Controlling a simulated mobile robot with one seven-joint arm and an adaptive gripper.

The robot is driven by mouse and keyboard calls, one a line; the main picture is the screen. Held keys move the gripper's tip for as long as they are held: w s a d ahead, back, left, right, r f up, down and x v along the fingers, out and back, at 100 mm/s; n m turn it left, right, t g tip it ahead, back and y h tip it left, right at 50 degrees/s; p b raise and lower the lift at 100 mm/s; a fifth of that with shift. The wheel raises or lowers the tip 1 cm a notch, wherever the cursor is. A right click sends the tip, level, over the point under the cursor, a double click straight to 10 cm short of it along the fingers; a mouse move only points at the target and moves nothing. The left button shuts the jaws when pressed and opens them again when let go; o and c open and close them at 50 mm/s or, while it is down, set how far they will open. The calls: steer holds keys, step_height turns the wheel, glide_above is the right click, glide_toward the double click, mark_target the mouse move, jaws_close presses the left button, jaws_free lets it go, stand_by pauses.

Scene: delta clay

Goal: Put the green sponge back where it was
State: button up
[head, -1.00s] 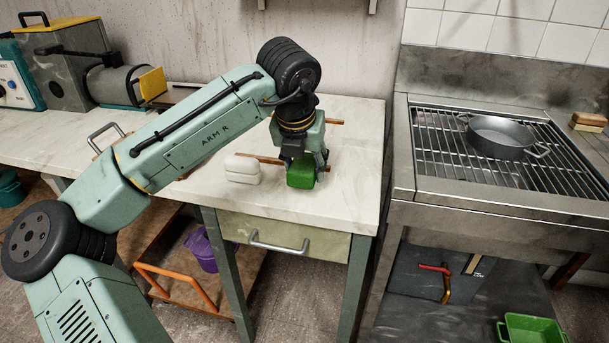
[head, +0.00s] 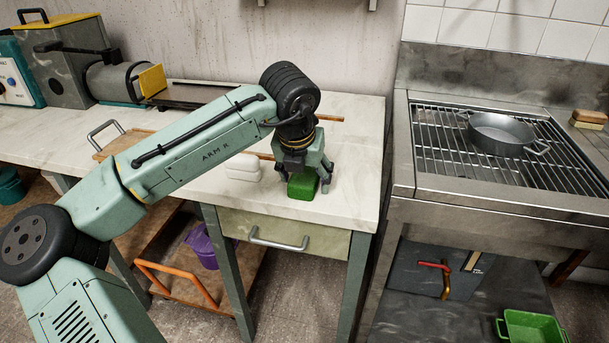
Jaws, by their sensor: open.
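The green sponge (head: 302,188) sits on the front part of the pale marble counter (head: 345,205), near the front edge and above the drawer. My gripper (head: 305,178) points down over it. Its fingers are open, one on each side of the sponge. The sponge's upper part is partly hidden by the gripper. I cannot tell whether either finger touches it.
A white block (head: 243,167) lies just left of the sponge. A wooden stick (head: 328,118) lies behind my gripper, partly hidden by it. A wooden board (head: 122,145) is further left. A stove with a grey pan (head: 500,135) stands right. The counter's right front corner is clear.

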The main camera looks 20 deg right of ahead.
steer(key=v, duration=1.2)
steer(key=shift+r, duration=0.2)
steer(key=shift+d, duration=0.1)
